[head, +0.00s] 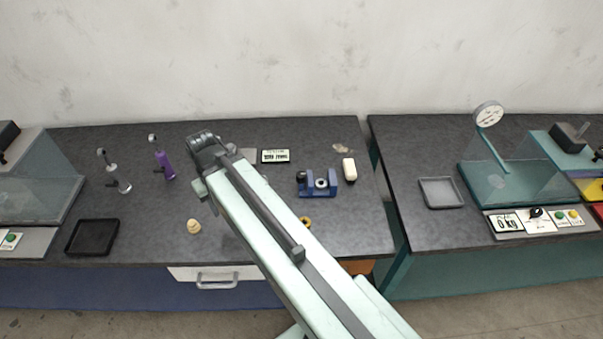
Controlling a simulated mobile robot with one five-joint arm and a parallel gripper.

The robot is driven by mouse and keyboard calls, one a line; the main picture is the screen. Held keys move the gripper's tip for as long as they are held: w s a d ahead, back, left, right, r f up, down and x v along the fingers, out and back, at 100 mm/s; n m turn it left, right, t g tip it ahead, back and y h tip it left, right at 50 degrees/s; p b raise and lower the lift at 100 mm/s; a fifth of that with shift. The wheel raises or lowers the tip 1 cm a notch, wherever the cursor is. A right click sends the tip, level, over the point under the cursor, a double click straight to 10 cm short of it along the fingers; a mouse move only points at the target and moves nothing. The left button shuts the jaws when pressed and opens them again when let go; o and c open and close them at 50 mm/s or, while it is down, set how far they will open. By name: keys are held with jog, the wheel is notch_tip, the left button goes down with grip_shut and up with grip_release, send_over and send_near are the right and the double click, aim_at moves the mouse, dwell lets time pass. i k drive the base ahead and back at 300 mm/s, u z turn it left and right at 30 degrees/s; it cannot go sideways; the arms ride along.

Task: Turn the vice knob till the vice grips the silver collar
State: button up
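The blue vice (319,191) stands on the dark bench right of centre. The silver collar (321,183) is a small ring between its jaws; I cannot tell whether the jaws touch it. A dark round knob (301,176) shows on the vice's left side. My gripper (206,150) is at the far end of my arm, over the back of the bench, well left of the vice and apart from it. Its fingers are too small and hidden to read.
A white rounded block (349,169) stands close right of the vice, and a label plate (275,156) lies behind left. A brass ring (305,222) lies in front, beside my arm. A purple cylinder (165,165), a beige knobbed piece (194,226) and a black tray (92,237) are left.

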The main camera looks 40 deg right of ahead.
aim_at(300, 175)
jog(key=k, duration=1.4)
jog(key=z, duration=0.6)
jog(key=i, duration=1)
jog(key=u, duration=0.05)
